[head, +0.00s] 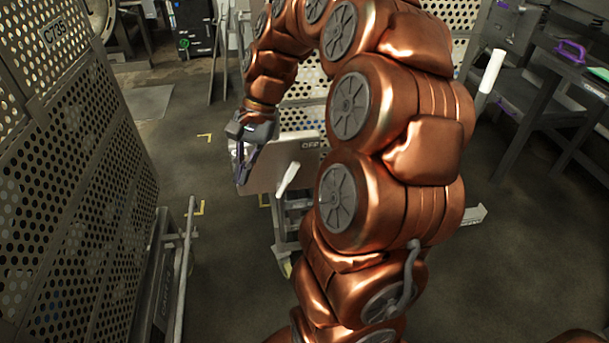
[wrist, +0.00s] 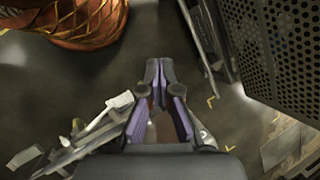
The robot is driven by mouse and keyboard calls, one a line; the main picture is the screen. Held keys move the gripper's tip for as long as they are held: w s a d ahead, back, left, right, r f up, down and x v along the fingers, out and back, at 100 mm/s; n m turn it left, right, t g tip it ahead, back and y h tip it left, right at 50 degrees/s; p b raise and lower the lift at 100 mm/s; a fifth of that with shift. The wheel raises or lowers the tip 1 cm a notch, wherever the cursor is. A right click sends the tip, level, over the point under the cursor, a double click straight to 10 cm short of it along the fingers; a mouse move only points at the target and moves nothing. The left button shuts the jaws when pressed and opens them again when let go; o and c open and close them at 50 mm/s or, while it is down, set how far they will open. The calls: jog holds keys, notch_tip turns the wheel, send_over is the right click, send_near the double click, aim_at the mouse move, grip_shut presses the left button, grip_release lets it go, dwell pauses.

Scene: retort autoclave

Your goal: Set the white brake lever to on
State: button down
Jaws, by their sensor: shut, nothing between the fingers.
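The white brake lever (head: 288,178) sticks up at a tilt from a low metal frame, in front of a grey plate with a small label that seems to read OFF (head: 309,144). In the wrist view a white lever end (wrist: 119,100) shows left of my fingers. My gripper (head: 241,181) points down, left of the lever and apart from it, beside the plate's left edge. In the wrist view the purple-lined fingers of my gripper (wrist: 158,66) meet at the tips, shut and empty. The lever's base is partly hidden by my arm.
Another white handle (head: 491,70) and a dark table with a purple object (head: 570,51) are at the right. Open floor (head: 225,230) lies between cage and lever.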

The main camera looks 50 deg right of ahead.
jog(key=w+d+f+m+t+b, duration=0.1)
jog(key=w+d+f+m, duration=0.2)
jog(key=d, duration=0.5)
jog(key=m+t+y+b, duration=0.1)
jog(key=m+t, duration=0.1)
jog(key=m, duration=0.2)
send_over(287, 180)
jog(key=s+a, duration=0.2)
jog(key=s, duration=0.2)
notch_tip(287, 180, down, 2)
jog(key=s+d+f+m+t+b, duration=0.1)
jog(key=s+d+f+m, duration=0.15)
jog(key=d, duration=0.45)
jog(key=s+d+f+m+t+b, duration=0.1)
jog(key=s+d+f+m, duration=0.2)
jog(key=d, duration=0.4)
jog(key=w+a+f, duration=0.6)
jog(key=w+a, duration=0.1)
jog(key=shift+a+f+m+p, duration=0.15)
jog(key=shift+a+m+p, duration=0.15)
jog(key=shift+m+p, duration=0.15)
jog(key=shift+s, duration=0.1)
